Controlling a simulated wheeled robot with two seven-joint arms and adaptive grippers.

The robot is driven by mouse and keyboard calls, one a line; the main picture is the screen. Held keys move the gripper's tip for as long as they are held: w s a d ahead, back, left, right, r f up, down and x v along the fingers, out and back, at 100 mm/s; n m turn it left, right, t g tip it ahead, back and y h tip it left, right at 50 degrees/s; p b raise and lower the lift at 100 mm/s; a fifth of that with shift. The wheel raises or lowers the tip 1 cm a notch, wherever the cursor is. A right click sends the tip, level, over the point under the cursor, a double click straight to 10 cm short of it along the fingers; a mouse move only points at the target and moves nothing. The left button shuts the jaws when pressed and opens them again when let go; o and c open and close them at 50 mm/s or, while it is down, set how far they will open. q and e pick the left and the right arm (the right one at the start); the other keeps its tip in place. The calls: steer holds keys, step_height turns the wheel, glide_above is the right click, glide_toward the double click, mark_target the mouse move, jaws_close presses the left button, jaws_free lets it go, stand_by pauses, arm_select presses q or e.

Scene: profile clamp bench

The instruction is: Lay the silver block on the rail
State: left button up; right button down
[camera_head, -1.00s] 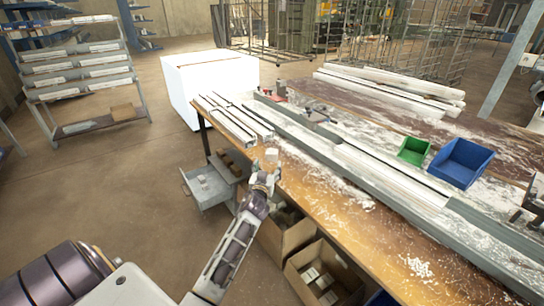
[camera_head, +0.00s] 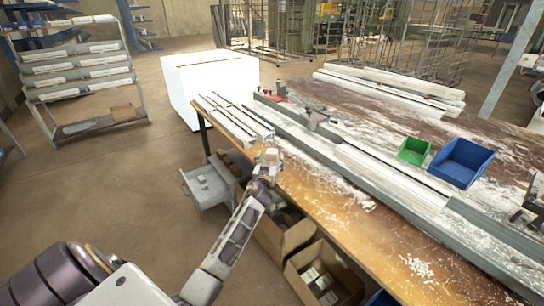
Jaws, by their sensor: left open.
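The silver block (camera_head: 271,154) is a small pale block on the near left edge of the wooden bench. My left gripper (camera_head: 268,163) is open and right at the block, its fingers at the block's near side. The fingers partly cover the block, and I cannot tell whether they touch it. The rail (camera_head: 480,224) is a long grey profile that runs diagonally along the bench, beyond and to the right of the block. No block shows on it. My right gripper is not in view.
White profiles (camera_head: 226,120) lie on the bench's left end, close beyond the gripper. A green bin (camera_head: 413,151) and a blue bin (camera_head: 460,163) sit farther right. An open drawer (camera_head: 207,186) and cardboard boxes (camera_head: 322,272) are below.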

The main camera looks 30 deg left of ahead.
mark_target(271, 156)
arm_select(q)
steer(key=shift+r+x, duration=0.2)
steer(key=shift+x, duration=1.7)
steer(key=shift+w+a, duration=0.25)
steer(key=shift+w, duration=0.4)
steer(key=c, duration=1.3)
steer(key=shift+o, duration=0.2)
steer(key=shift+s, duration=0.1)
